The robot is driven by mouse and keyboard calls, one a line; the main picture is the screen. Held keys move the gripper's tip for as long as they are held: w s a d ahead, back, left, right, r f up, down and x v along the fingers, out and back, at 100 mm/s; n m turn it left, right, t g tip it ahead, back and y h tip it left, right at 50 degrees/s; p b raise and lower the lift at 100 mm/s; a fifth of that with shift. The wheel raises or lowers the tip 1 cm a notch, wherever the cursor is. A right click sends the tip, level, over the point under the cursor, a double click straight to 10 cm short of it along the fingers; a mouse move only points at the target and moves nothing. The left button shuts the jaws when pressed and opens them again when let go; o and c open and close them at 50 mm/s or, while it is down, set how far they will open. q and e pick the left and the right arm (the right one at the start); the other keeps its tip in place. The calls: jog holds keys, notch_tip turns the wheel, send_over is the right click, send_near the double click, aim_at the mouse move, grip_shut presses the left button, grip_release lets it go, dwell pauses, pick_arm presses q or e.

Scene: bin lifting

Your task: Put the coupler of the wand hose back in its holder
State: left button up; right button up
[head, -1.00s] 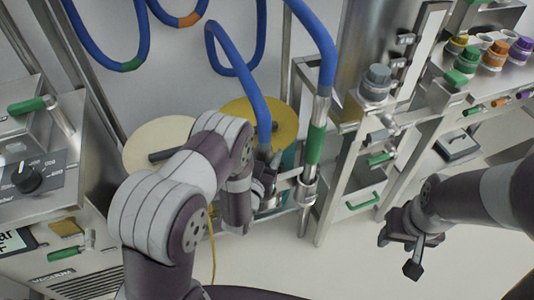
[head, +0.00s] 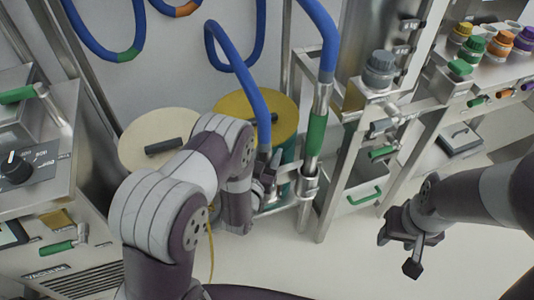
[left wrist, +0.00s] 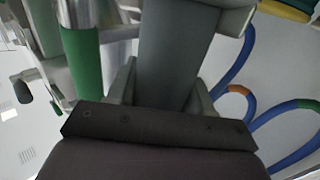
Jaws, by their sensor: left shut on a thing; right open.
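The blue wand hose (head: 252,95) comes down to my left gripper (head: 266,176). In the left wrist view the left gripper (left wrist: 160,92) is shut on the grey coupler (left wrist: 178,50), which stands between its fingers. The wand (head: 317,135), a steel tube with a green grip, stands just right of the left gripper in a steel bracket (head: 307,190). Its green grip (left wrist: 82,65) also shows in the left wrist view. The coupler's lower end and any holder seat under it are hidden. My right gripper (head: 408,235) is open and empty over the floor at right.
A yellow-lidded drum (head: 235,103) and a cream-lidded drum (head: 150,130) stand behind my left arm. A steel cart with coloured caps (head: 475,45) is at the right. A control panel (head: 30,165) is at the left. The floor between is clear.

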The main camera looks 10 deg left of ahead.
pick_arm(q)
jog(key=shift+f, duration=0.1)
dwell(0.3)
jog(key=shift+f+b, duration=0.4)
jog(key=shift+f, duration=0.1)
jog(key=shift+f+b, duration=0.4)
jog(key=shift+f, duration=0.15)
dwell(0.6)
jog(key=o, duration=1.4)
jog(key=shift+c, duration=0.2)
